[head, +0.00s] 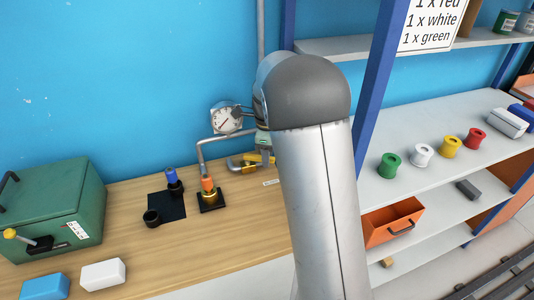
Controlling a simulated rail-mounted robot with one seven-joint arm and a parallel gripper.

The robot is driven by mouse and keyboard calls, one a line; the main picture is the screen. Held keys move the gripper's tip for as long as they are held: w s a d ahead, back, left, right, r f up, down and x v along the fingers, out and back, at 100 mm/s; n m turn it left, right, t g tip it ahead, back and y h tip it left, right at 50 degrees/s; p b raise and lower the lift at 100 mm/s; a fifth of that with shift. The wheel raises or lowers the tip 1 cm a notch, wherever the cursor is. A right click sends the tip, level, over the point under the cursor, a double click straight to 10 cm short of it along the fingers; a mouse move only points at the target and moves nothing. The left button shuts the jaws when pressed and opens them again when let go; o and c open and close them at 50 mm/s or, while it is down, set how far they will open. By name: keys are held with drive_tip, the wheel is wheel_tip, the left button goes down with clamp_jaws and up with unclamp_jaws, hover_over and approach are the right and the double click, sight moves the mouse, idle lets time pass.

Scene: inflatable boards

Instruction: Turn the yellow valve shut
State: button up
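A small yellow part (258,157), which looks like the yellow valve, sits low on the grey pipe (202,150) at the back of the wooden bench. My arm covers its right side, so I cannot tell how its handle is turned. A round white gauge (226,118) is above it to the left. My arm's large grey link stands in front and hides most of the valve area. Only a bit of the arm's far end shows beside the gauge. I cannot make out the fingers or whether they touch anything.
Left of the pipe, a blue-topped piece (172,178) and an orange-topped piece (207,184) stand on dark plates. A green box (60,205) is at far left, with blue (45,287) and white (103,274) blocks before it. Shelves with colored spools (422,154) are at right.

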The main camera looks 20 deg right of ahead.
wheel_tip(320, 180, up, 18)
drive_tip(key=shift+f, duration=0.25)
idle(0.4)
drive_tip(key=shift+c, duration=0.4)
